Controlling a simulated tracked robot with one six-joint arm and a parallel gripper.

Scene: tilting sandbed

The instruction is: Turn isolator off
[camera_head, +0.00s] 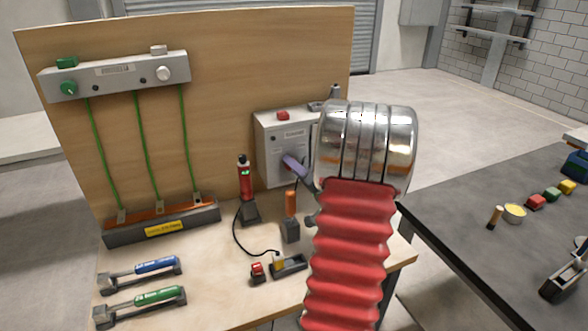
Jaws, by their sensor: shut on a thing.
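The isolator (268,150) is a grey box on the right part of the upright wooden board, with a red knob or lamp (283,115) on top and a small label on its front. My gripper (298,167) is at the box's front, low and to the right. It is shut on the isolator's handle, which is mostly hidden. A short purple piece shows there; I cannot tell whether it is handle or fingertip. My silver wrist and red bellows sleeve cover the box's right side and most of the gripper.
A grey panel (118,77) with green cables hangs at left above an orange-topped rail (165,224). A red tester (246,180), an orange-handled tool (291,205) and blue and green tools (155,266) are on the bench. A dark table (455,205) with small blocks stands at right.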

